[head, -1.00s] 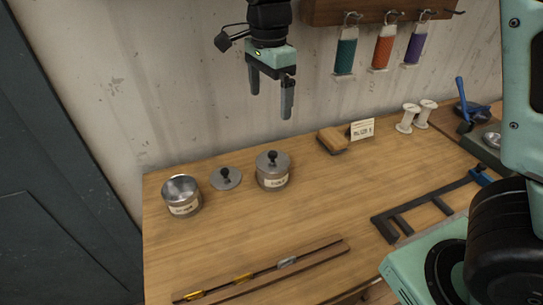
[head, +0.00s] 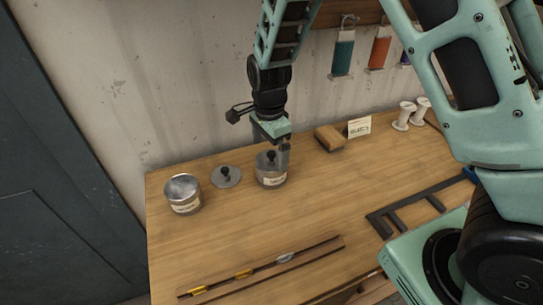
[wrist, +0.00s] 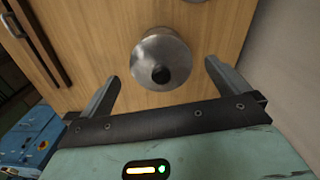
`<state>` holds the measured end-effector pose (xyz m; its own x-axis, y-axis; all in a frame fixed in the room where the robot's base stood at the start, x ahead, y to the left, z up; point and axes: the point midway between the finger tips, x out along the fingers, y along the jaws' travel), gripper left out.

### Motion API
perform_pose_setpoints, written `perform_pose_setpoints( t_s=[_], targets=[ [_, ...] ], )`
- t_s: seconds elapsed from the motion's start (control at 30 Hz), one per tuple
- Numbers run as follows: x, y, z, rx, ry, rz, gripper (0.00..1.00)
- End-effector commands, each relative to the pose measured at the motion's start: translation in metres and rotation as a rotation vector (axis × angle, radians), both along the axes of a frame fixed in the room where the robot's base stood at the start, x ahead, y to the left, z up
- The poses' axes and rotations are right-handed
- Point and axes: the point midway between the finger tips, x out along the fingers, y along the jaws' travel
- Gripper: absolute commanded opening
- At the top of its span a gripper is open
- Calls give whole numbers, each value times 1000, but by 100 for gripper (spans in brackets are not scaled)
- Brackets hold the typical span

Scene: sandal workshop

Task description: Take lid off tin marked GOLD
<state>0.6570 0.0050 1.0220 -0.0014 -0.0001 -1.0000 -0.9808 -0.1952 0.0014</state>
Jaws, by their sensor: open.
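A lidded metal tin (head: 271,179) with a black knob on its lid (head: 265,161) stands on the bench; its label is too small to read surely. My gripper (head: 270,150) is open at the tin's top, pointing down. In the wrist view the lid (wrist: 160,62) and its dark knob lie ahead of and between the spread fingers of my gripper (wrist: 162,88), which hold nothing. To the left, an open metal tin (head: 184,207) has a pale label, and a loose lid (head: 227,181) with a black knob lies flat on the bench between the two tins.
A wooden block (head: 330,140) and a small card (head: 359,127) stand behind right of the lidded tin. White spools (head: 404,115) are farther right. A wooden rack with metal clips (head: 262,272) lies at the front. The bench (head: 230,230) is clear between rack and tins.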

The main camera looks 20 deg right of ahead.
Motion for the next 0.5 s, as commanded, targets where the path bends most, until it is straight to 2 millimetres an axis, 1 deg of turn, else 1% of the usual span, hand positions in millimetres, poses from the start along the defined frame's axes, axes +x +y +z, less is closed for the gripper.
perform_pose_setpoints(
  t_s=[0.1, 0.17, 0.4, 0.43, 0.47, 0.5],
  targets=[
    [0, 0, -14, 0, 2, -2, 100],
    [0, 0, -18, 0, 1, -1, 100],
    [0, 0, -20, 0, -1, 0, 100],
    [0, 0, -20, 0, -1, 0, 97],
    [0, 0, -20, 0, -1, 0, 89],
    [0, 0, -20, 0, -1, 0, 78]
  ],
)
